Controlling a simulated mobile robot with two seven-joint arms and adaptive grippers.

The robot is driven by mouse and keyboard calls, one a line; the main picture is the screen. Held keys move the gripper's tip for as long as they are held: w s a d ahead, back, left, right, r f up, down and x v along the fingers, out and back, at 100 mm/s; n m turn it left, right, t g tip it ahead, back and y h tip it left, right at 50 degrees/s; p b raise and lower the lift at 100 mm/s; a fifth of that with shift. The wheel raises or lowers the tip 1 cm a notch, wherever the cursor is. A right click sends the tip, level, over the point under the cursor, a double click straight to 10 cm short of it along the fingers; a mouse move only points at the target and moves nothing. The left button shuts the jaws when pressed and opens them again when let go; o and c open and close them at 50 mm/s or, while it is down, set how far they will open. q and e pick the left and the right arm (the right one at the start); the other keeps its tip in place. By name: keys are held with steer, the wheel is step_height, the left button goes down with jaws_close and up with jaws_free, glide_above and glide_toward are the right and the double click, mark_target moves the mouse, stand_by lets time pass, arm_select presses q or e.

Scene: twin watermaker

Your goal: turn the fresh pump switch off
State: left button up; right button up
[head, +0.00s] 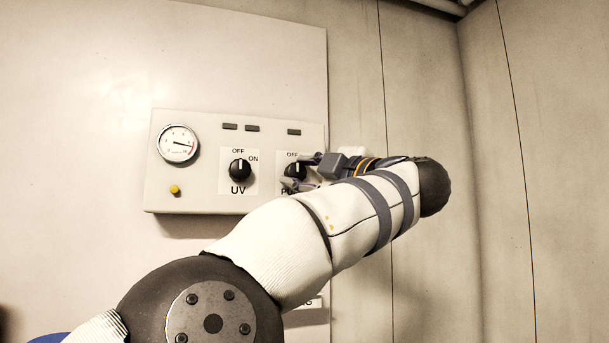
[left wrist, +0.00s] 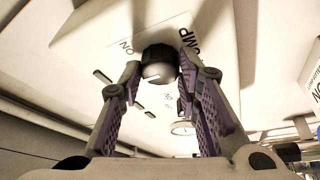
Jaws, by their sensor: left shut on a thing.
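The pump switch is a black round knob (head: 294,170) on a white plate at the right of the control box, partly hidden by my left gripper (head: 303,172). In the left wrist view the knob (left wrist: 159,63) sits between the two fingertips of my left gripper (left wrist: 160,72), which is shut on it. Part of a label ending in "UMP" and an "ON" mark show around it there. In the head view "OFF" shows above the knob. I cannot tell surely where its pointer stands. My right gripper is not in view.
The control box (head: 205,200) also carries a UV knob (head: 240,169) just left of the pump switch, a round gauge (head: 178,144) and a yellow button (head: 174,190). My left arm crosses below the box. The wall to the right is bare.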

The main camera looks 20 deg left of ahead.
arm_select(q)
steer(key=o, duration=1.1)
steer(key=shift+o, duration=0.2)
steer(key=v, duration=1.2)
